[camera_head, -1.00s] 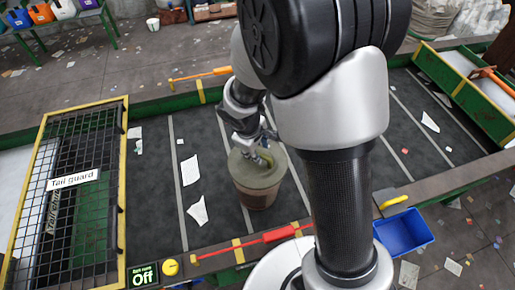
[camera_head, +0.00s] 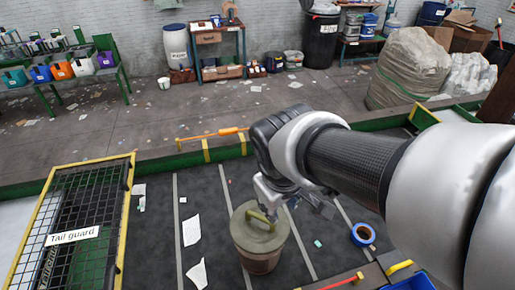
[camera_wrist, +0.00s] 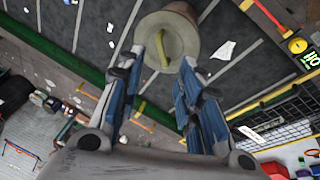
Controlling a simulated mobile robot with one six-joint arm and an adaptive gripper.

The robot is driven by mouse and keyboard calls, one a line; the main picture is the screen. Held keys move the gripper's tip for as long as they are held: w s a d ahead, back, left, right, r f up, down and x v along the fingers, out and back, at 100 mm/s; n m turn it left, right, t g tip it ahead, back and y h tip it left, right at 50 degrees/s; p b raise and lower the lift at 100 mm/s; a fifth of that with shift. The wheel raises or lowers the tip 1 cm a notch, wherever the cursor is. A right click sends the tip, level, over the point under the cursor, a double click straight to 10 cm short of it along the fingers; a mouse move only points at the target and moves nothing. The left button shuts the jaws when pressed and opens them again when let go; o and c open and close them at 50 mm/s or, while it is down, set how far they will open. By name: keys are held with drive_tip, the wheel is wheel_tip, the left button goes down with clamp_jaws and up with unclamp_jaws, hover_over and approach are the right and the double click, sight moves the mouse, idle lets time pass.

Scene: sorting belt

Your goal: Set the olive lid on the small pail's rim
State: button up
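The olive lid (camera_head: 246,238), with a yellow-green bar handle (camera_head: 262,220), rests on top of the small brown pail (camera_head: 258,264) on the dark belt. It looks level and roughly centred; the far rim is partly hidden. My gripper (camera_head: 297,210) is just above and to the right of the handle, its fingers spread and empty. In the wrist view, the open fingers (camera_wrist: 163,62) stand either side of the lid (camera_wrist: 182,40), with the handle (camera_wrist: 162,48) seen between and past the fingertips. No finger visibly closes on the handle.
A blue tape roll (camera_head: 363,234) lies on the belt right of the pail, with paper scraps (camera_head: 191,229) to the left. The Tail guard cage (camera_head: 75,225) stands at left. A blue bin (camera_head: 412,282) is at the front right. An orange-handled bar (camera_head: 215,134) lies along the far rail.

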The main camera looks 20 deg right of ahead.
drive_tip(key=s+r+m+t+y, duration=0.1)
drive_tip(key=s+r+m, duration=0.2)
drive_tip(key=s, duration=0.6)
drive_tip(key=shift+s+a+r+m, duration=0.25)
drive_tip(key=shift+s+a+m, duration=0.05)
drive_tip(key=shift+m, duration=0.2)
wheel_tip(320, 180, down, 18)
drive_tip(key=b, duration=1.8)
